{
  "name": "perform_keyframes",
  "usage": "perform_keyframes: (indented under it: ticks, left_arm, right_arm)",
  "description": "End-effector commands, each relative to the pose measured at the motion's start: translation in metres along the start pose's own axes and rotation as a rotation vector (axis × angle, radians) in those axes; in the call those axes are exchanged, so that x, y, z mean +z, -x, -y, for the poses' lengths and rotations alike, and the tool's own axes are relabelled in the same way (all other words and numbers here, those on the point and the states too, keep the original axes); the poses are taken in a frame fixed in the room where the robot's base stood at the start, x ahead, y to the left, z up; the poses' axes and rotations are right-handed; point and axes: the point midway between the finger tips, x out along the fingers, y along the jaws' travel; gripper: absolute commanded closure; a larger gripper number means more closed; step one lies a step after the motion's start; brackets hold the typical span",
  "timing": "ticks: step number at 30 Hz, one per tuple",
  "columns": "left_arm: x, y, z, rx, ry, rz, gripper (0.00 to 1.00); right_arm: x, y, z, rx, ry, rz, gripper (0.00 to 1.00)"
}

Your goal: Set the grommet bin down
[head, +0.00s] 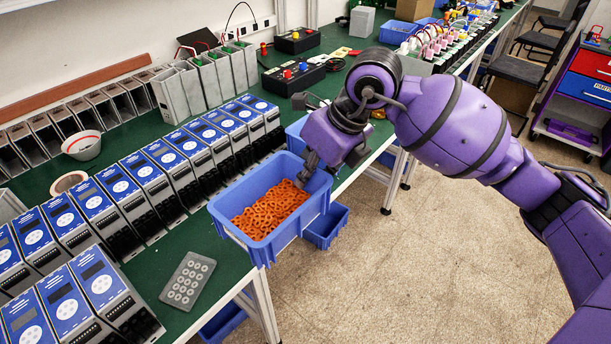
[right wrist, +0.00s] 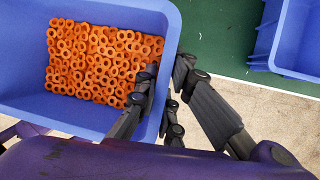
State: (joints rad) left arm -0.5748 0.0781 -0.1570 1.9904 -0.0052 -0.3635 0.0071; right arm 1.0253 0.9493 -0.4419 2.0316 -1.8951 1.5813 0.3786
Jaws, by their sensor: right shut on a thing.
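The grommet bin (head: 292,232) is a blue open box with a layer of orange ring-shaped grommets (head: 270,208) inside. It is at the green bench's front edge and partly overhangs the floor. I cannot tell whether its base touches the bench. My right gripper (head: 307,172) is shut on the bin's far right wall. In the right wrist view, one finger of the gripper (right wrist: 167,74) is inside the bin (right wrist: 105,14) and the other outside, with the wall between them. My left gripper is not in view.
Rows of blue-topped soft starters (head: 145,172) stand on the bench left of the bin. A grey keypad-like plate (head: 188,281) lies near the front edge. Other blue bins (head: 326,228) hang beside and below the edge. Some bare green bench (head: 222,255) shows between the bin and the starters.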

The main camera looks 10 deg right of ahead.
Motion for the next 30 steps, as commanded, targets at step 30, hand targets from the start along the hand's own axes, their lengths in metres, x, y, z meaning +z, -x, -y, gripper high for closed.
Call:
perform_keyframes:
  ticks: [30]
  left_arm:
    - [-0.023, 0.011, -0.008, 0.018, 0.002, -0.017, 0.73]
  right_arm:
    - [-0.097, -0.049, -0.025, 0.483, 1.165, -0.178, 1.00]
